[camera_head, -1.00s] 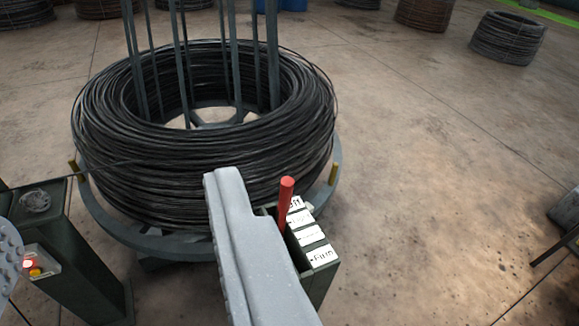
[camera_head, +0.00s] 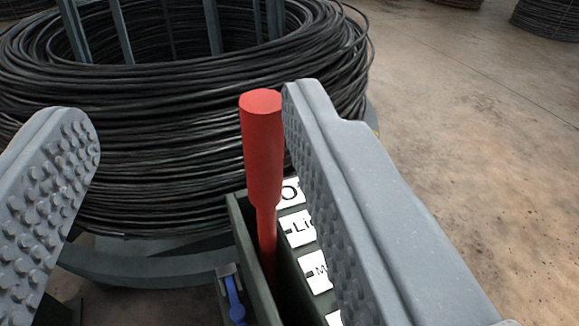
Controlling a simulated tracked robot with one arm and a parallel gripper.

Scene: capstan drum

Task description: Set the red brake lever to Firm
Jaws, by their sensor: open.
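The red brake lever (camera_head: 263,150) stands nearly upright in a slot of a dark green box (camera_head: 240,225). White labels (camera_head: 299,228) run down the box beside the slot; the far ones begin "O", "LI" and "M". The nearest label is mostly cut off, and the right finger partly covers the labels. The lever is at the far end of the slot, near the "O" label. My gripper (camera_head: 190,120) is open, with one studded finger at the left and one at the right. The lever is between them, close beside the right finger and well clear of the left one.
A large coil of black wire (camera_head: 170,150) sits on a grey round stand (camera_head: 150,265) right behind the lever. A blue part (camera_head: 234,299) is on the box's left side. Open concrete floor (camera_head: 470,130) lies to the right.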

